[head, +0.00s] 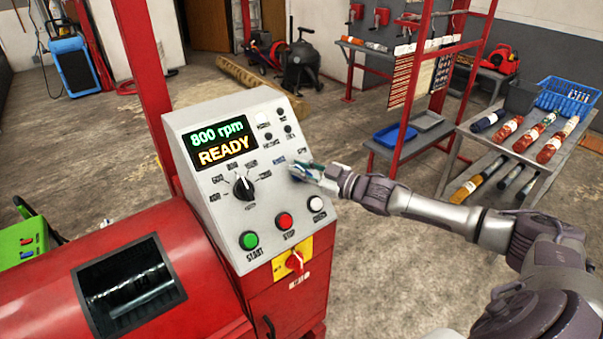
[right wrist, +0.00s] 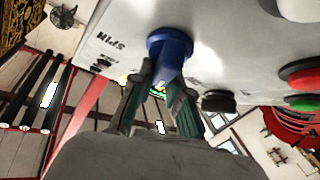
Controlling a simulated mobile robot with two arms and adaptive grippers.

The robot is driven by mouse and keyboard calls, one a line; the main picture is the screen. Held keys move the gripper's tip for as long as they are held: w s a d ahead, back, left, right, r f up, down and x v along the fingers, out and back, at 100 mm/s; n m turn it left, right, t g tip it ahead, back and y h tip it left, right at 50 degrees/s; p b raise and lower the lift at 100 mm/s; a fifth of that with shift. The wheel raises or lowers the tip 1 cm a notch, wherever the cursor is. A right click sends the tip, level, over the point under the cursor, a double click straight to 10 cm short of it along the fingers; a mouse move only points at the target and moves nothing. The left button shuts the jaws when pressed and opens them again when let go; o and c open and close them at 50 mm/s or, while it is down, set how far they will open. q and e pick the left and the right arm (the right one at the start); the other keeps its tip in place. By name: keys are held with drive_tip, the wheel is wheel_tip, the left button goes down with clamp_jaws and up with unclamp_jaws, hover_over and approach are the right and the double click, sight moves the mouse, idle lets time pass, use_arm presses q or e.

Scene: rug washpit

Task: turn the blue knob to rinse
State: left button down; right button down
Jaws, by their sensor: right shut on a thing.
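The blue knob (right wrist: 170,48) sticks out from the grey panel in the right wrist view. My right gripper (right wrist: 162,92) is shut on its narrow grip, one finger on each side. The word SPIN is printed on the panel to the left of the knob in that view. In the head view, my right gripper (head: 311,173) reaches the right part of the control panel (head: 232,215) and covers most of the blue knob (head: 295,173). The knob's pointer is hidden by the fingers, so I cannot tell its setting. My left gripper is not in view.
The display (head: 222,143) reads 800 rpm READY. A black dial (head: 243,187), a green START button (head: 249,240), a red STOP button (head: 284,221) and a white button (head: 315,203) sit near the knob. A red-handled switch (head: 295,262) is below.

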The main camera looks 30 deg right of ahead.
drive_tip(key=shift+s+f, duration=0.1)
drive_tip(key=shift+f, duration=0.4)
drive_tip(key=c, duration=1.1)
unclamp_jaws()
drive_tip(key=shift+d, duration=0.25)
drive_tip(key=shift+r, duration=0.1)
drive_tip(key=shift+s+r, duration=0.1)
drive_tip(key=shift+s, duration=0.1)
drive_tip(key=shift+v, duration=5.65)
drive_tip(key=shift+d, duration=0.15)
